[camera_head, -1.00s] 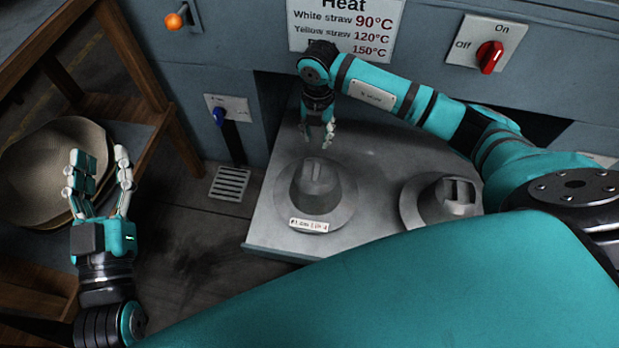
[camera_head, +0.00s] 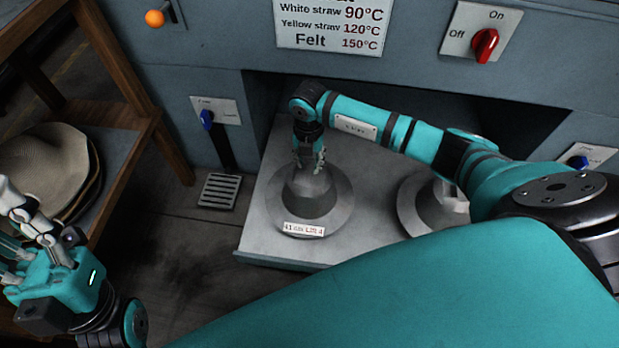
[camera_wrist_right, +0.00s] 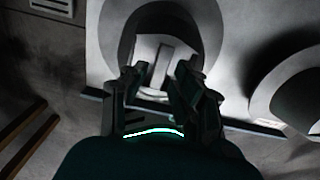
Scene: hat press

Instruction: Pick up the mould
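A grey hat-shaped mould (camera_head: 310,203) with a wide brim and a white label on its front stands on the grey press plate (camera_head: 262,240). A second grey mould (camera_head: 420,207) stands to its right, partly hidden behind my arm. My right gripper (camera_head: 309,168) points down at the crown of the labelled mould. In the right wrist view my open fingers (camera_wrist_right: 160,85) stand on either side of the raised bar (camera_wrist_right: 161,66) on the mould's top. I cannot tell whether they touch it. My left gripper (camera_head: 22,235) is at the left edge, fingers spread and empty, partly cut off.
A wooden shelf (camera_head: 130,135) at the left holds stacked straw hats (camera_head: 45,165). The press front carries a heat sign (camera_head: 330,28), a red Off/On switch (camera_head: 485,45) and a blue lever (camera_head: 207,118). A floor grate (camera_head: 220,190) lies left of the plate.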

